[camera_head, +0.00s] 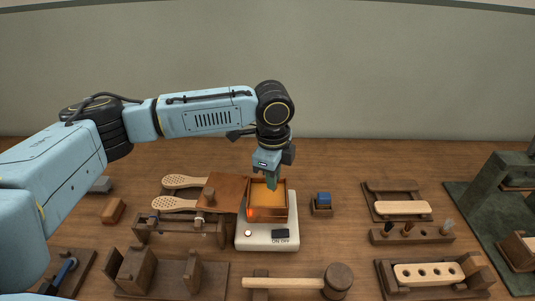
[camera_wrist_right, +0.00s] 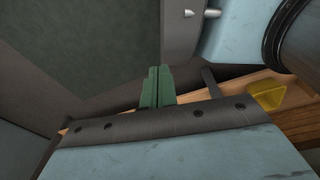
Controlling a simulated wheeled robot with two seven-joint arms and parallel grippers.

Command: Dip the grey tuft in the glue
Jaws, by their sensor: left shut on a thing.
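The glue (camera_head: 262,196) is an amber pool in a brown open box (camera_head: 268,217) on a white heater base (camera_head: 254,238) at mid-table in the head view. My left gripper (camera_head: 271,184) points straight down over the box, its green fingertips inside the rim and close to the glue. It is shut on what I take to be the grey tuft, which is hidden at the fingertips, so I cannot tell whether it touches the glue. My right gripper's green fingers (camera_wrist_right: 157,87) lie together in the right wrist view, with nothing visible between them.
A rack (camera_head: 412,239) with several small tufts stands at the right. Brush bodies (camera_head: 184,182) lie left of the box, and a drilled brush block (camera_head: 428,274) sits front right. A mallet (camera_head: 338,281) lies in front. A small blue block (camera_head: 323,197) stands right of the box.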

